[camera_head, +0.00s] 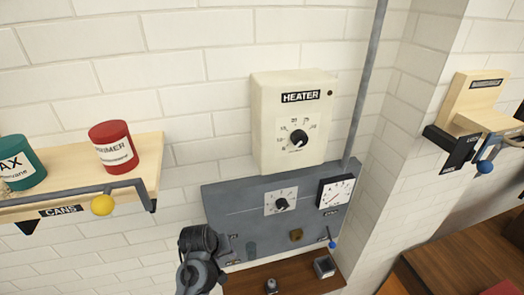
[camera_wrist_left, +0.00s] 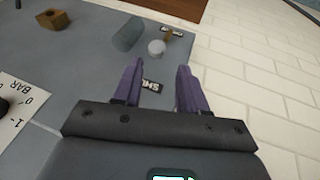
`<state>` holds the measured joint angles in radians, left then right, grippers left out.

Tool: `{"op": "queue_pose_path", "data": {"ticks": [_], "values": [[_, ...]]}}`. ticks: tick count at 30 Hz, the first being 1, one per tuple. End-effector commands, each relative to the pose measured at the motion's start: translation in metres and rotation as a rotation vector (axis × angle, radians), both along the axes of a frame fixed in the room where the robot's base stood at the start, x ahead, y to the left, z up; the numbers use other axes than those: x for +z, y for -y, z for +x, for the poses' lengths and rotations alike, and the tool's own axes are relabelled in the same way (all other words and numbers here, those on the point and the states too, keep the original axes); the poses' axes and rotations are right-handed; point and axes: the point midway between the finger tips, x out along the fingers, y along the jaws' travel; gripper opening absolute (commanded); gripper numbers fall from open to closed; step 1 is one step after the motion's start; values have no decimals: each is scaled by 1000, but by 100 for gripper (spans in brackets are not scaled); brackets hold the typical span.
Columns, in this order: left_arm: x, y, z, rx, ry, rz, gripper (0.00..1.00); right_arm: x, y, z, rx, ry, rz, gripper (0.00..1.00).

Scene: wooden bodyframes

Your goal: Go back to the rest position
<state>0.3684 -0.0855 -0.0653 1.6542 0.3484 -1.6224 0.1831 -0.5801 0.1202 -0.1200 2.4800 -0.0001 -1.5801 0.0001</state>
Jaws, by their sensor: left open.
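My left gripper (camera_head: 226,246) is at the lower left edge of the grey wall panel (camera_head: 235,205) in the head view. In the left wrist view my left gripper (camera_wrist_left: 157,75) has its two purple fingers apart with nothing held between them. A partly hidden black label (camera_wrist_left: 152,87) on the panel shows between the fingers. A white knob on a brown stem (camera_wrist_left: 157,47) and a grey cylinder (camera_wrist_left: 128,34) lie just beyond the fingertips; I cannot tell any contact. My right gripper is not in view.
The panel carries a dial (camera_head: 281,204), a gauge (camera_head: 335,192) and a wooden block (camera_head: 296,235). The heater box (camera_head: 290,150) is above, beside a grey pipe (camera_head: 366,80). The cans shelf (camera_head: 75,170) is left, with a red can (camera_head: 113,146) and a green can (camera_head: 22,163).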

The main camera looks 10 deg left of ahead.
Motion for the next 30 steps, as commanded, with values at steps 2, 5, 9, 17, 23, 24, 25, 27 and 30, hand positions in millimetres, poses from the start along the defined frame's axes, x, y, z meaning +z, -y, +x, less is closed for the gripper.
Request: {"op": "queue_pose_path", "data": {"ticks": [2,5,9,17,23,24,25,27,30], "values": [[-17,-1,-11,1,-31,2,42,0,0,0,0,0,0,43],[-51,-5,-34,2,-93,9,42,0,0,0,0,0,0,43],[-112,-18,-96,2,-208,36,42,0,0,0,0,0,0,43],[-162,-39,-249,-126,-315,130,42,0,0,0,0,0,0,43],[-126,-37,-323,-332,-267,203,42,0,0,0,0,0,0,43],[-114,-35,-329,-373,-241,218,42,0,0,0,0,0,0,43],[-104,-33,-330,-400,-217,227,42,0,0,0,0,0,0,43],[-81,-28,-326,-454,-156,250,42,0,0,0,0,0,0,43],[-57,-23,-317,-504,-86,274,42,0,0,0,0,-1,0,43]]}}
